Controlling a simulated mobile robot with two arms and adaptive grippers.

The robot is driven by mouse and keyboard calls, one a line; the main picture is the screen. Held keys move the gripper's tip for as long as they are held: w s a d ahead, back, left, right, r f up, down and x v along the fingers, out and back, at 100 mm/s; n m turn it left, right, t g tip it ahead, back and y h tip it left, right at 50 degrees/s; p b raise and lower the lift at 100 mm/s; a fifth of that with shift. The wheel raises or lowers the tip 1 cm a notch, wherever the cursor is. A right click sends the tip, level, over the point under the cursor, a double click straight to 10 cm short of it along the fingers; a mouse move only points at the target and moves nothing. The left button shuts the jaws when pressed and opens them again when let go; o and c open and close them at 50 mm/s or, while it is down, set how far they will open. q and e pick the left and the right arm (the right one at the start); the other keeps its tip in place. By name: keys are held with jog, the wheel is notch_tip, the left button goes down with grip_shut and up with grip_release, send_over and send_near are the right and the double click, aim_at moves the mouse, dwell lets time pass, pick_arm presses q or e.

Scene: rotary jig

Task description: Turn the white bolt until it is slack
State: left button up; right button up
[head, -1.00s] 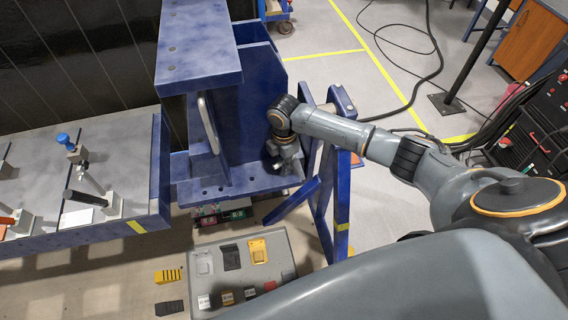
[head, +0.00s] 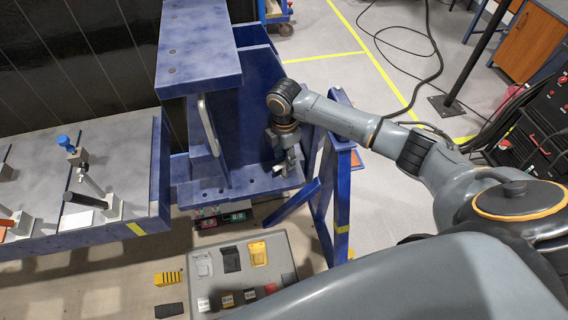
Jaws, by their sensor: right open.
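My right gripper (head: 286,165) is open, low inside the blue jig (head: 236,184), just above its bottom plate near the right end. My right arm reaches in from the right, and its wrist points down. The white bolt cannot be made out; the gripper or the jig's plates may hide it. Several dark bolt holes or heads show along the bottom plate and on the top plate. A light curved handle (head: 208,124) stands on the jig's near side. My left gripper is not in the view.
A blue A-frame stand (head: 341,190) is close to the right of my gripper. A workbench (head: 40,185) with clamps, one with a blue knob (head: 64,141), is at the left. A grey mat (head: 212,292) with several small parts lies on the floor below. Open floor lies beyond.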

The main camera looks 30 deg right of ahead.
aim_at(284, 162)
notch_tip(284, 162, up, 7)
dwell(0.3)
jog(key=shift+o, duration=0.5)
